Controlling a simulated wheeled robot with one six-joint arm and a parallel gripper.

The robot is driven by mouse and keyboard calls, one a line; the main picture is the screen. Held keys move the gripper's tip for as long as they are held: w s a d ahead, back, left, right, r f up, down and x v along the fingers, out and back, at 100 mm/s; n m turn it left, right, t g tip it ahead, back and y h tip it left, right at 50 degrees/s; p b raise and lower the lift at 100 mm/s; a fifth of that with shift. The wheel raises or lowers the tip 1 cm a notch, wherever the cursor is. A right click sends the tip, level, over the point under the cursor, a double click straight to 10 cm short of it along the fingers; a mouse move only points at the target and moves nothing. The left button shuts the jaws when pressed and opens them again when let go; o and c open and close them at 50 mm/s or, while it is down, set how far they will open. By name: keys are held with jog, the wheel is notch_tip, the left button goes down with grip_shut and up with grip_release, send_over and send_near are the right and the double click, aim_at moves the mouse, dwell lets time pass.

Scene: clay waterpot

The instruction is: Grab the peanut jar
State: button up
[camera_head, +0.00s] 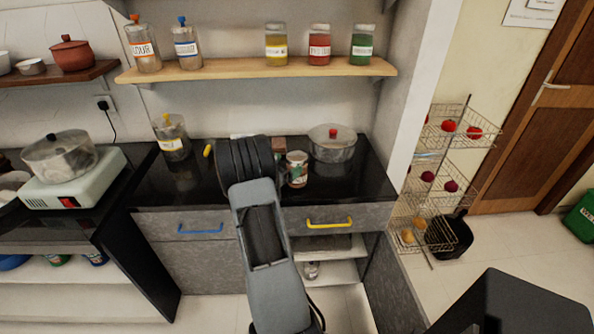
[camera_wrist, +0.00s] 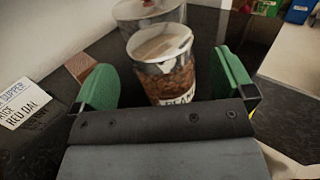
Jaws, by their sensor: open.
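The peanut jar (camera_head: 297,168) stands upright on the dark counter, just right of my arm in the head view. In the wrist view the peanut jar (camera_wrist: 168,72) shows brown nuts, a pale lid and a partly hidden label. My gripper (camera_wrist: 167,80) is open, with one green finger on each side of the jar in the picture. Gaps show on both sides, and the jar's lower part is hidden by the gripper body. I cannot tell how deep between the fingers it stands. In the head view my arm mostly hides the gripper.
A glass pot (camera_head: 333,145) with a red knob stands right behind the jar. A yellow-lidded jar (camera_head: 172,138) stands on the left of the counter. A wooden shelf (camera_head: 255,70) with several jars hangs above. A labelled card (camera_wrist: 22,103) lies at the left in the wrist view.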

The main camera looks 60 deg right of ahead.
jog(key=shift+x, duration=1.95)
jog(key=shift+r, duration=0.15)
jog(key=c, duration=1.3)
